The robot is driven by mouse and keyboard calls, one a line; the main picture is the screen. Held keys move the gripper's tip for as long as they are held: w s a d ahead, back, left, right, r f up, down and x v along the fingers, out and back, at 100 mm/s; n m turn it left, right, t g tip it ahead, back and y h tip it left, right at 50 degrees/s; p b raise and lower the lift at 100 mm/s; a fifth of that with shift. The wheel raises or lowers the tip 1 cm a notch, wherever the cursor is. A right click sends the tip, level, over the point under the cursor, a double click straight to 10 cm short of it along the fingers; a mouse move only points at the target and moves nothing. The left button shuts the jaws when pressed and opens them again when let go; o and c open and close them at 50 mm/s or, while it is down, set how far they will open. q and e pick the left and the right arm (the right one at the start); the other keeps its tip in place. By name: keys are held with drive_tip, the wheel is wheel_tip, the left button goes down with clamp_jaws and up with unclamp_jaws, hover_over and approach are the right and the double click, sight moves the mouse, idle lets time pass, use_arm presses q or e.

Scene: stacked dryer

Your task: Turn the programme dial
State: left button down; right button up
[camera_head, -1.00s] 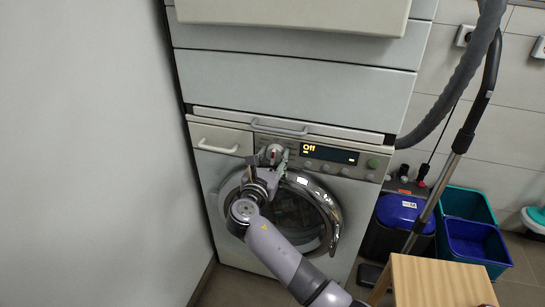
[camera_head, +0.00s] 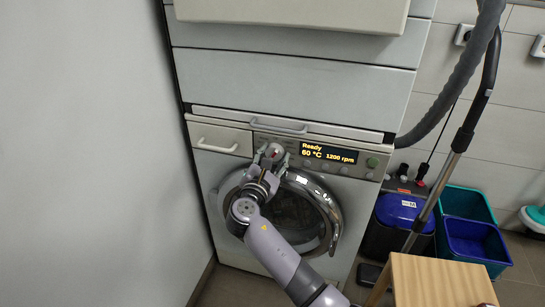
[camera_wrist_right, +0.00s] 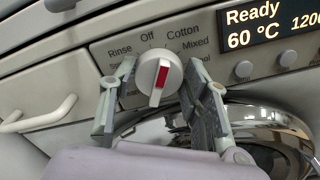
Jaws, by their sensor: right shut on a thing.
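The programme dial (camera_head: 275,149) is a round white knob on the washing machine's front panel. In the wrist view the dial (camera_wrist_right: 159,68) has a raised grip with a red mark, which points down and slightly left. Labels such as Rinse, Off, Cotton and Mixed stand around it. The display (camera_head: 329,153) reads "Ready", "60 °C" and "1200 rpm". My right gripper (camera_head: 269,156) is at the dial, with one finger on each side, shut on it. The fingers hide some labels. My left gripper is not in view.
The round chrome-rimmed door (camera_head: 333,215) lies below the dial, behind my right arm. A drawer handle (camera_head: 217,147) is at the left. A wooden stool (camera_head: 440,280), a vacuum tube (camera_head: 456,150) and blue bins (camera_head: 475,240) stand at the right. A wall closes the left side.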

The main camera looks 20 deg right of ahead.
drive_tip(key=o, duration=1.1)
drive_tip(key=shift+s, duration=0.1)
drive_tip(key=v, duration=1.2)
